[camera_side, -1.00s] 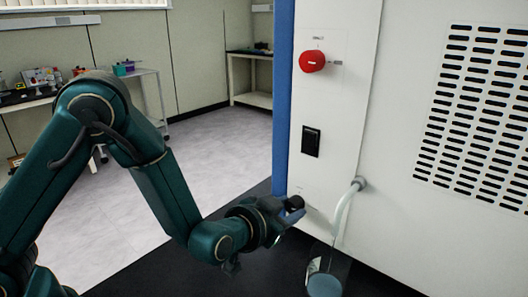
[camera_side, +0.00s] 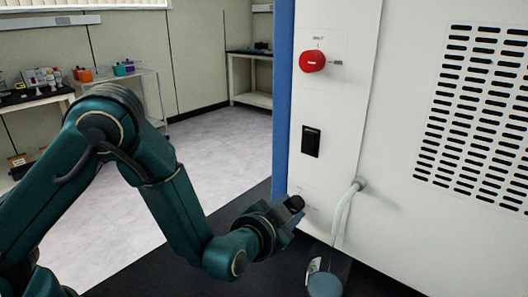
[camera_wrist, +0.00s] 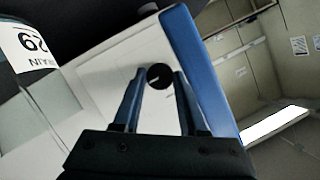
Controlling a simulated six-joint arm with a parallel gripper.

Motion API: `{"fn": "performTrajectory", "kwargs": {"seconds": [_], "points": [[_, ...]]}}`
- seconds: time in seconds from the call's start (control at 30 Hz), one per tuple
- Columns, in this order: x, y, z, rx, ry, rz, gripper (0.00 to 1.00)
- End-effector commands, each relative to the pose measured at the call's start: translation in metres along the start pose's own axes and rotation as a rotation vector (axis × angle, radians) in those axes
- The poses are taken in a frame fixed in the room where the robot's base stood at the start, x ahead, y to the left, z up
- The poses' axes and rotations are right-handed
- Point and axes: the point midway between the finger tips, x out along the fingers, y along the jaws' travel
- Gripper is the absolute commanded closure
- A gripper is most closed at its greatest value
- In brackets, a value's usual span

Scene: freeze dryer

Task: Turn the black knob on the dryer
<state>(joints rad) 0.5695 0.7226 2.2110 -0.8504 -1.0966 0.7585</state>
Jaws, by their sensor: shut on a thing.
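The small black knob (camera_side: 296,203) sits low on the white front panel of the dryer (camera_side: 400,100). In the wrist view the round black knob (camera_wrist: 160,76) shows a light line on its face and lies between the tips of my two blue fingers. My gripper (camera_wrist: 160,80) is shut on the knob. In the side view my gripper (camera_side: 288,209) reaches the knob from the lower left, and the fingers are partly hidden by the wrist.
A red knob (camera_side: 312,61) and a black switch (camera_side: 311,141) are higher on the panel. A pale hose (camera_side: 343,208) hangs right of my gripper, down to a labelled bottle (camera_side: 325,284). Side tables stand at the back left.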

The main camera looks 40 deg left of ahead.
Motion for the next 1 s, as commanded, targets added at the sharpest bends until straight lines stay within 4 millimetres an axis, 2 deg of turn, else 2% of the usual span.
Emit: {"fn": "performTrajectory", "kwargs": {"seconds": [0.07,0.1,0.13,0.17,0.5,0.8,1.0], "points": [[0.0,0.0,-0.001,-0.002,0.003,-0.001,1.0],[0.0,0.0,-0.001,-0.002,0.003,0.0,0.43],[0.0,0.0,-0.001,-0.002,0.003,0.0,0.32],[0.0,0.0,-0.001,-0.002,0.003,0.0,0.28],[-0.003,0.0,-0.001,-0.002,0.002,0.002,0.28],[-0.04,0.001,-0.002,-0.001,0.005,0.004,0.28],[-0.051,0.0,-0.001,-0.002,0.002,0.001,0.28]]}}
